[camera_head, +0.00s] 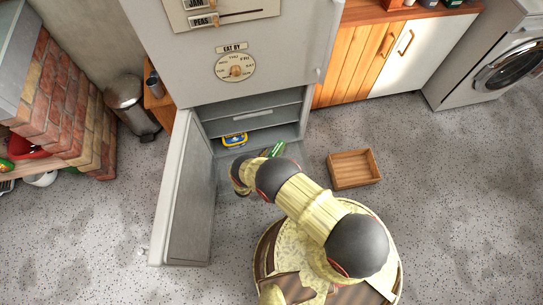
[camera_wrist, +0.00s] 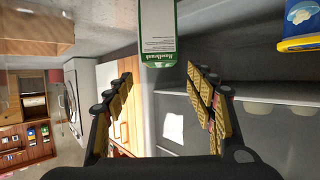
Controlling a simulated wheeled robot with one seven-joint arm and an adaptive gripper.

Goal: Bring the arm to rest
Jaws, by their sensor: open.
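My gripper (camera_wrist: 163,82) is open, its two fingers spread with nothing held between them. In the head view it is mostly hidden by my own wrist, at the mouth of the open lower compartment. A green and white carton (camera_wrist: 157,35) shows just beyond the fingertips in the wrist view, apart from them as far as I can tell. In the head view the carton (camera_head: 275,149) is at the compartment's front right, partly behind my arm. My arm reaches forward from my base into the space before the fridge (camera_head: 250,103).
The fridge door (camera_head: 187,195) stands open to the left of my arm. A yellow and blue tub (camera_head: 235,140) sits inside the compartment; it also shows in the wrist view (camera_wrist: 300,22). A wooden crate (camera_head: 353,168) lies on the floor at right. The floor further right is clear.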

